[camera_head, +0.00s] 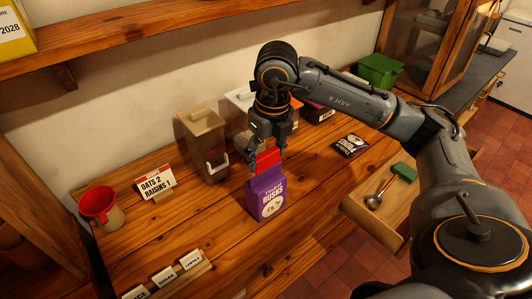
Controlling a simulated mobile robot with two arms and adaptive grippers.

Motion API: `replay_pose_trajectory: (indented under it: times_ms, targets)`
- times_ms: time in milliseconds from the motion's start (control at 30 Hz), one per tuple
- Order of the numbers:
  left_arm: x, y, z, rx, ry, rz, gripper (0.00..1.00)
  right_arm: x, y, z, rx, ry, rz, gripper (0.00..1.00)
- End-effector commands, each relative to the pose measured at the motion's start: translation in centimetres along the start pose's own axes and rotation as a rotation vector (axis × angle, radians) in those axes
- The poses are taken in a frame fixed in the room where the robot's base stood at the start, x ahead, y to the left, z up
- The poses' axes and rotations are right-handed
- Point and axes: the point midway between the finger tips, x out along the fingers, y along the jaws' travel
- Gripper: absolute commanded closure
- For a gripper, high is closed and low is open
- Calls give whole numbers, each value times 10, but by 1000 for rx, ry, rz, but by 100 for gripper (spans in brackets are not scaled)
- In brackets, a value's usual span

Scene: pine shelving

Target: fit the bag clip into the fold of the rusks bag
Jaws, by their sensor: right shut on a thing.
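The purple rusks bag (267,198) stands upright on the wooden counter, near the middle of the camera_head view. A red piece that looks like the bag clip (266,160) is at the top of the bag. My right gripper (264,150) points down from above and is shut on this red piece. The red piece appears to meet the bag's top, but I cannot tell whether it sits in the fold. The fold itself is hidden behind the clip and the fingers. My left gripper is not in view.
Canisters (201,145) stand behind the bag, close to my right gripper. A dark packet (350,145) lies at right, beyond an open drawer (362,214) with a scoop (375,199).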

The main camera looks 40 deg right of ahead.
Motion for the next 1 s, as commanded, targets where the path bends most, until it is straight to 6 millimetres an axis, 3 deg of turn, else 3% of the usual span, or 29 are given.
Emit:
replay_pose_trajectory:
  times_ms: [1000]
  targets:
    - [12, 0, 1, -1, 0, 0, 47, 9, 0, -1, 0, 0, 0, 51]
